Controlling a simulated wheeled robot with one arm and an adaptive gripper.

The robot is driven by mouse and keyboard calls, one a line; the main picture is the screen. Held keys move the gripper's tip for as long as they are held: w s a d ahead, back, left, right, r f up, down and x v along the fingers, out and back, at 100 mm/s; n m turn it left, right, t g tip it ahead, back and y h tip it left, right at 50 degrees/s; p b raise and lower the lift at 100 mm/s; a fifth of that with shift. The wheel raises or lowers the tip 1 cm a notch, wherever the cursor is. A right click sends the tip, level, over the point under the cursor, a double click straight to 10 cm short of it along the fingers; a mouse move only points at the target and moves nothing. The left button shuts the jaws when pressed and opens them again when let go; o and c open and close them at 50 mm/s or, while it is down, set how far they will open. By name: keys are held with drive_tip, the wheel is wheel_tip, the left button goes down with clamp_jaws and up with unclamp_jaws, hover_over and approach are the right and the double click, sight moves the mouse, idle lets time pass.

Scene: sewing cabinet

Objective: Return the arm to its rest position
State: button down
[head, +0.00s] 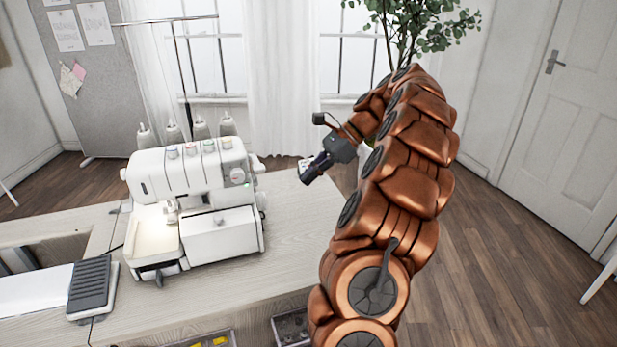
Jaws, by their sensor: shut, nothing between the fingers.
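My copper-coloured arm rises from the lower middle of the head view and bends over toward the back. My gripper (313,170) is at its end, pointing down and left. It is above or beside the right end of the table and to the right of the white sewing machine (195,185), apart from it. The fingers look small and dark here, closed together with nothing visible between them. A small white item shows right behind the gripper; what it is cannot be told.
The wooden table (285,240) has bare room right of the machine. A grey pedal (90,283) lies at the left. Open drawers (290,327) show below the front edge. A plant (425,25) stands behind my arm. The floor (500,270) at right is clear, toward a white door (560,120).

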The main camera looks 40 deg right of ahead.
idle(0.6)
drive_tip(key=s+a+r+n+g+h+p, duration=0.1)
drive_tip(key=s+a+r+n+g+p, duration=0.15)
drive_tip(key=a+n, duration=0.7)
drive_tip(key=s+a+r+n+g+h+p, duration=0.2)
drive_tip(key=s+a+r+p, duration=0.15)
drive_tip(key=a, duration=1.35)
drive_tip(key=s+a+f+n+h+p, duration=0.1)
drive_tip(key=s+a+n+h+p, duration=0.1)
drive_tip(key=s+n, duration=0.3)
drive_tip(key=s+a+f+n+g+h+p, duration=0.1)
drive_tip(key=s+a+n+h+p, duration=0.2)
drive_tip(key=s, duration=1.1)
drive_tip(key=n, duration=0.3)
drive_tip(key=shift+s+f+h+p, duration=0.2)
drive_tip(key=shift+s+h+p, duration=0.1)
drive_tip(key=shift+h, duration=0.1)
